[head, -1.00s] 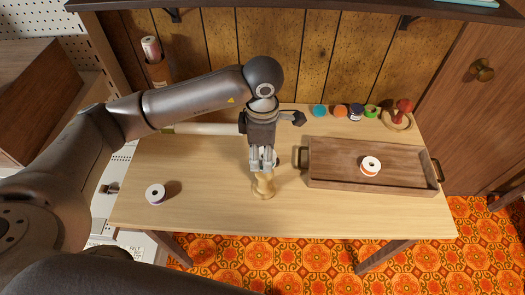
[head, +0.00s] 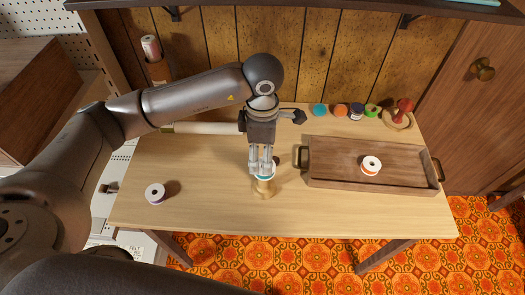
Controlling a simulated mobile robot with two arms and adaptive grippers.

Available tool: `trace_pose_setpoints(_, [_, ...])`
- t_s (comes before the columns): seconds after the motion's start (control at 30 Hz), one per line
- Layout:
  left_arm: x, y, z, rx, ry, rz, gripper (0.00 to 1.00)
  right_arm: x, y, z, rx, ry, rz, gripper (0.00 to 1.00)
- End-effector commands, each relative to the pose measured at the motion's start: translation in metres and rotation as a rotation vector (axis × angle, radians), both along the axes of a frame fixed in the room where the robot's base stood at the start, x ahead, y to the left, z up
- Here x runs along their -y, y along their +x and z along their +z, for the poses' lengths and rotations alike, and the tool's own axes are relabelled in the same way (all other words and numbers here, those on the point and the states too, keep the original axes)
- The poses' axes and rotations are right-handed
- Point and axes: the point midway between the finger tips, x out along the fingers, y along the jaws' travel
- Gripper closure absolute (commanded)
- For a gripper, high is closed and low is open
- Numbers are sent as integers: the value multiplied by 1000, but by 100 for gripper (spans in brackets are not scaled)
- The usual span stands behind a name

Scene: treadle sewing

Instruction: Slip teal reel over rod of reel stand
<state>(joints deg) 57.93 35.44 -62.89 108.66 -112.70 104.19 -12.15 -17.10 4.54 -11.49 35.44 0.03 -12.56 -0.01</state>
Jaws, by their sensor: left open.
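The reel stand (head: 264,191), a pale wooden piece, stands upright near the front middle of the table. A teal-edged, whitish reel (head: 265,177) shows at the top of the stand, just under my left gripper (head: 262,172). The fingers of the left gripper point down, are open, and lie close around the reel. The rod is hidden by the fingers and the reel, so I cannot tell how far the reel is down on it. My right gripper is not in view.
A wooden tray (head: 324,178) with a white-orange reel (head: 371,165) stands to the right. A white-purple reel (head: 155,194) stands at the left. Several coloured spools, one of them blue (head: 320,110), line the back edge. A red pincushion-like thing (head: 402,111) is at the back right.

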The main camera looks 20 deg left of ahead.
Motion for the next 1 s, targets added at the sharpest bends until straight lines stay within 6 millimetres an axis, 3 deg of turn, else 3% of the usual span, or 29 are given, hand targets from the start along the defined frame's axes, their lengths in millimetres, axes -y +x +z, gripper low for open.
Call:
trace_pose_setpoints(0.5, [0,1,98,3,0,-1,28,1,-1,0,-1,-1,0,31])
trace_pose_setpoints(0.7, [0,0,114,1,-1,-1,28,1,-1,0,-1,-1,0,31])
trace_pose_setpoints(1.0, [0,0,115,1,0,-1,28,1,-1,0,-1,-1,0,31])
